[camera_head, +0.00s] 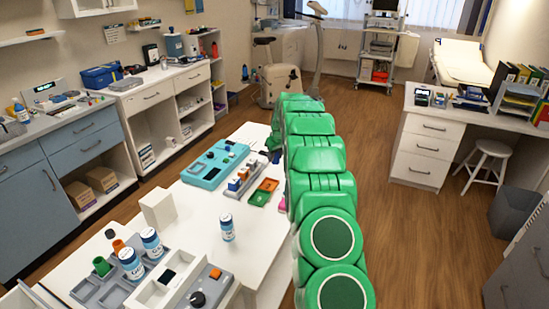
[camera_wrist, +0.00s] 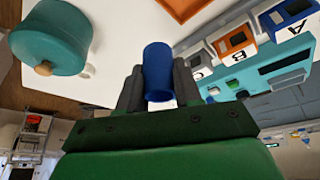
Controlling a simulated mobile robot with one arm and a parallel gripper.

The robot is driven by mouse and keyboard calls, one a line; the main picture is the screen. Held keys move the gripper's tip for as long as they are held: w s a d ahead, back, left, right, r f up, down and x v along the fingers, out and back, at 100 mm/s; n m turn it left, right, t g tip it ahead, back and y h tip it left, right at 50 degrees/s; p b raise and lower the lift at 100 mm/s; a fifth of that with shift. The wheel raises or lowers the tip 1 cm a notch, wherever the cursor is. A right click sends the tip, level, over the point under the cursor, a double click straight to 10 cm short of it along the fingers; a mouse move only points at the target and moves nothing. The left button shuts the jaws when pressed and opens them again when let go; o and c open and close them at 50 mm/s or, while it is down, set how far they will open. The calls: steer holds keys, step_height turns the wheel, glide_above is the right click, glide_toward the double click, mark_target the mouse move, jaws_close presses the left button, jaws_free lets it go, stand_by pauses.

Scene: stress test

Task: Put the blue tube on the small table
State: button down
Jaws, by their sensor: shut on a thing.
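The blue tube (camera_wrist: 157,84) stands out between the two dark fingers of my gripper (camera_wrist: 158,68) in the wrist view. The fingers are closed on its sides. A white table (camera_head: 262,138) fills the foreground of the head view, partly behind my arm. I cannot tell whether it is the small table. The wrist view shows a white surface (camera_wrist: 125,40) beyond the tube, apart from it as far as I can tell.
The wrist view shows a teal round pot (camera_wrist: 45,42) at left, an orange item (camera_wrist: 183,8) at top, and lettered boxes at right. The white table holds a teal device (camera_head: 205,172), a white-capped bottle (camera_head: 227,230) and a grey tray (camera_head: 85,292). A stool (camera_head: 487,152) stands right.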

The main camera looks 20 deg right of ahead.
steer(key=s+a+r, duration=0.2)
steer(key=s+r, duration=0.1)
steer(key=s, duration=0.5)
steer(key=shift+s+r, duration=0.15)
steer(key=shift+r, duration=0.15)
steer(key=s+a+r+m, duration=0.1)
steer(key=s+a, duration=0.4)
steer(key=a, duration=0.4)
steer(key=s+a+r+m, duration=0.1)
steer(key=s+a, duration=0.4)
steer(key=a, duration=0.5)
steer(key=shift+a+r+h, duration=0.2)
steer(key=shift+a+h, duration=0.05)
steer(key=shift+h, duration=0.15)
